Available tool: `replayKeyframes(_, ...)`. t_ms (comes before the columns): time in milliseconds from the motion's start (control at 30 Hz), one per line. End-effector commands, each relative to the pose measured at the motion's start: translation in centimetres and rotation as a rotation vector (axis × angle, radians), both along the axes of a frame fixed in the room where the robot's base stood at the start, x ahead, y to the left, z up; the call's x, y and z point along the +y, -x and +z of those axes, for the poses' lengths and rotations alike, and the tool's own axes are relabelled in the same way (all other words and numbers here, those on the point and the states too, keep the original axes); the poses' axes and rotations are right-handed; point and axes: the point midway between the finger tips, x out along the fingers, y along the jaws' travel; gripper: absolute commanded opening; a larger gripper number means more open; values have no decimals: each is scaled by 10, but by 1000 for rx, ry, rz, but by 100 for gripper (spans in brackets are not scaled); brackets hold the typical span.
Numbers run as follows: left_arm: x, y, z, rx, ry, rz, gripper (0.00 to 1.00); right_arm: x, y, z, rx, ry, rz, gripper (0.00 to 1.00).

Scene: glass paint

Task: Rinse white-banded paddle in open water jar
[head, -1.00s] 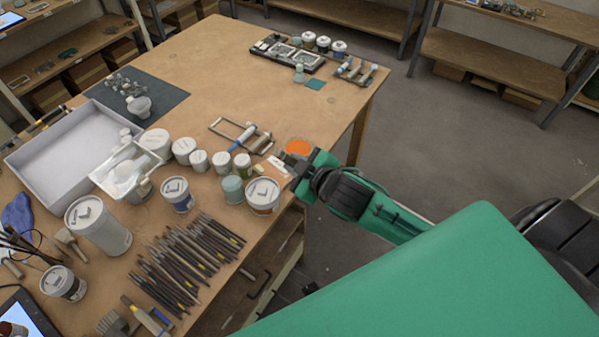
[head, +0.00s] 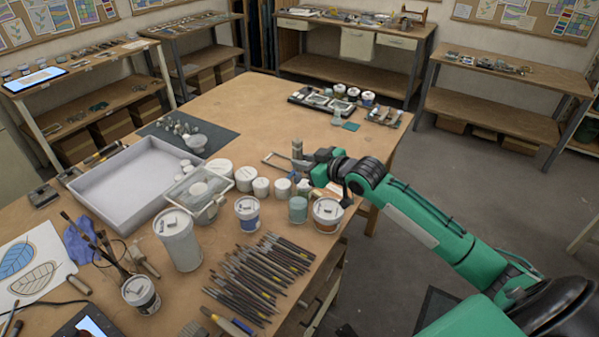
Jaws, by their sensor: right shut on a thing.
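My right gripper (head: 311,178) is over the right edge of the table, just behind a large white-lidded can (head: 327,213). It is shut on a slim thing, most likely the paddle; the gripper hides most of it, and no white band can be made out. A grey upright piece (head: 297,148) shows just behind the gripper; I cannot tell whether it belongs to the held thing. No open water jar can be picked out for certain. A teal jar (head: 298,208) stands in front of the gripper, but its top is not clear. My left gripper is not in view.
Many dark brushes (head: 258,272) lie in front. A white tray (head: 125,187) and a clear box (head: 201,196) are left. The table's back middle (head: 245,110) is bare.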

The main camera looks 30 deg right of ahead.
Motion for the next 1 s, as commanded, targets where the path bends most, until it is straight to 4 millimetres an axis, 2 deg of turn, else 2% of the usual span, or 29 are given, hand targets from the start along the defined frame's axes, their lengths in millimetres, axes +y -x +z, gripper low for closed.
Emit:
replayKeyframes(200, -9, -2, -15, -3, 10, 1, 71, 0, 0, -17, 0, 0, 0, 0)
replayKeyframes(533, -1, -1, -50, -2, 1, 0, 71, 1, 1, -56, 0, 2, 1, 0)
replayKeyframes(800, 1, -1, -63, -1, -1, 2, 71, -2, -4, -84, 1, 3, 0, 0)
replayKeyframes(1000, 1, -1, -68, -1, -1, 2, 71, -3, -6, -94, 0, 2, 0, 0)
